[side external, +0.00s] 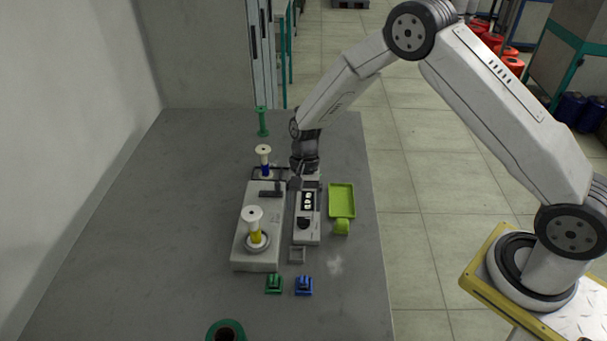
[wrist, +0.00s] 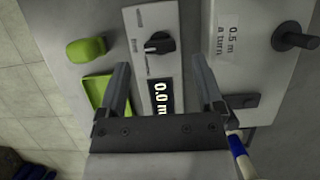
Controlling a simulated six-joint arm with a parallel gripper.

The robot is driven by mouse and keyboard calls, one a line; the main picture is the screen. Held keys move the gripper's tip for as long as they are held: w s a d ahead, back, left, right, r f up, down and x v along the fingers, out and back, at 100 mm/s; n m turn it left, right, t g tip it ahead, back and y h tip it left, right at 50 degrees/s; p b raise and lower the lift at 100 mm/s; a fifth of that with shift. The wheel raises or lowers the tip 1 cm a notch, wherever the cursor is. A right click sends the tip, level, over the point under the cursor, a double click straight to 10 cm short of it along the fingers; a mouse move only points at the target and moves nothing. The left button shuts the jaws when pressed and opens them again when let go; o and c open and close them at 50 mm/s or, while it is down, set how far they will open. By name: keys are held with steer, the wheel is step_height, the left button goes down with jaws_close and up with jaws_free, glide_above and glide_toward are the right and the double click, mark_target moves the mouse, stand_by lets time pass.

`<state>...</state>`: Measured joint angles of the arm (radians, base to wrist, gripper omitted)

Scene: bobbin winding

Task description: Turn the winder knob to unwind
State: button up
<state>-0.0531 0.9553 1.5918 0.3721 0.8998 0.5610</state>
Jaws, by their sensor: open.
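The grey counter panel (side external: 307,234) carries a black pointer knob (side external: 303,223), which also shows in the wrist view (wrist: 160,43). Its display (wrist: 161,98) reads 0.0 m. The pale winder box (side external: 262,225) stands left of the panel. A dark peg with a round base (wrist: 295,39) stands on it beside a label (wrist: 228,38) reading "0.5 m a turn". A white and yellow bobbin (side external: 255,226) stands upright on the winder. My gripper (side external: 305,180) is open and empty over the panel's far end. In the wrist view its fingers (wrist: 160,70) flank the display, apart from the pointer knob.
A white and blue bobbin (side external: 264,158) stands behind the winder, a green one (side external: 262,122) farther back. A green tray (side external: 341,198) lies right of the panel. Green (side external: 274,284) and blue (side external: 304,286) clips lie in front. The table's left side is clear.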

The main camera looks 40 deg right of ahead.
mark_target(303, 222)
steer(key=shift+x, duration=1.95)
jaws_close()
